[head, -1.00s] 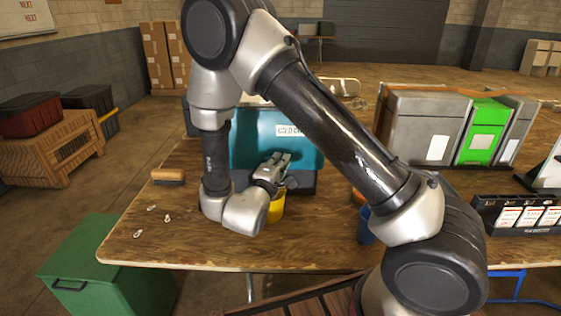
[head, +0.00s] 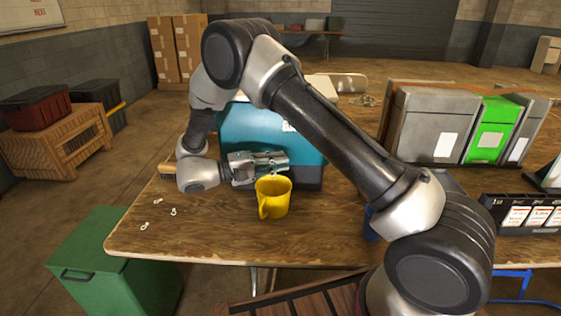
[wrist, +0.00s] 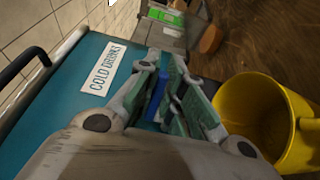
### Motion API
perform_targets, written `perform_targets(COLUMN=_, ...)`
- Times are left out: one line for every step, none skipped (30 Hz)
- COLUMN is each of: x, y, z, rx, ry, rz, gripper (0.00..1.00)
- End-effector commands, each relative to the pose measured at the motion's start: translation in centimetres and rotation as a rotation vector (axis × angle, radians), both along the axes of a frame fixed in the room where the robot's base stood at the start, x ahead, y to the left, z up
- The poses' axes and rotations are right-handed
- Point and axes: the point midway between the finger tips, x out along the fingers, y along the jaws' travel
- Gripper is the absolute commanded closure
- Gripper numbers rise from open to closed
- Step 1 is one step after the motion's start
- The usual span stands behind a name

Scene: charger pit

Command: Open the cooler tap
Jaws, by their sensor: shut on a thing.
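The teal cooler (head: 258,130) stands on the wooden table, and its side with the "COLD DRINKS" label fills the left of the wrist view (wrist: 45,128). My gripper (head: 280,161) reaches in from the left across the lower front of the cooler. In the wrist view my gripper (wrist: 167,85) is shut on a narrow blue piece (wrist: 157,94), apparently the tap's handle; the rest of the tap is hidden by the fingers. A yellow mug (head: 273,198) stands upright on the table just below and in front of my gripper; it also shows in the wrist view (wrist: 262,112).
A brush (head: 167,169) lies left of my wrist. Small white pieces (head: 158,201) lie near the table's left edge. A blue cup (head: 370,224) is partly hidden behind my arm. Grey and green bins (head: 487,130) stand at the right. The table's front left is mostly clear.

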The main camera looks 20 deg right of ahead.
Motion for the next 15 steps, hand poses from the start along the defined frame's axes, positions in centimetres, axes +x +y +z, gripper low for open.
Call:
perform_targets(x=0.03, y=0.1, z=-0.18, rx=0.002, ry=0.001, rz=-0.031, gripper=1.0)
perform_targets(x=0.0, y=0.18, z=-0.2, rx=0.001, ry=0.002, rz=-0.05, gripper=1.0)
perform_targets(x=0.01, y=0.27, z=-0.2, rx=0.002, ry=0.001, rz=-0.073, gripper=1.0)
perform_targets(x=0.01, y=0.32, z=-0.17, rx=0.001, ry=0.001, rz=-0.089, gripper=1.0)
perform_targets(x=0.0, y=0.37, z=-0.18, rx=0.002, ry=0.001, rz=-0.104, gripper=1.0)
perform_targets(x=0.01, y=0.45, z=-0.18, rx=0.002, ry=0.001, rz=-0.122, gripper=1.0)
perform_targets(x=0.0, y=0.49, z=-0.16, rx=0.001, ry=0.001, rz=-0.134, gripper=1.0)
perform_targets(x=-0.01, y=0.53, z=-0.16, rx=0.0, ry=0.002, rz=-0.145, gripper=1.0)
perform_targets(x=0.0, y=0.61, z=-0.19, rx=0.001, ry=0.002, rz=-0.158, gripper=1.0)
perform_targets(x=0.0, y=0.65, z=-0.19, rx=0.002, ry=0.002, rz=-0.167, gripper=1.0)
perform_targets(x=-0.01, y=0.68, z=-0.18, rx=0.001, ry=0.003, rz=-0.174, gripper=1.0)
perform_targets(x=-0.03, y=0.71, z=-0.17, rx=0.0, ry=0.003, rz=-0.183, gripper=1.0)
perform_targets(x=-0.03, y=0.73, z=-0.16, rx=0.0, ry=0.003, rz=-0.188, gripper=1.0)
perform_targets(x=-0.02, y=0.75, z=-0.15, rx=0.0, ry=0.003, rz=-0.193, gripper=1.0)
perform_targets(x=-0.01, y=0.77, z=-0.15, rx=0.0, ry=0.002, rz=-0.198, gripper=1.0)
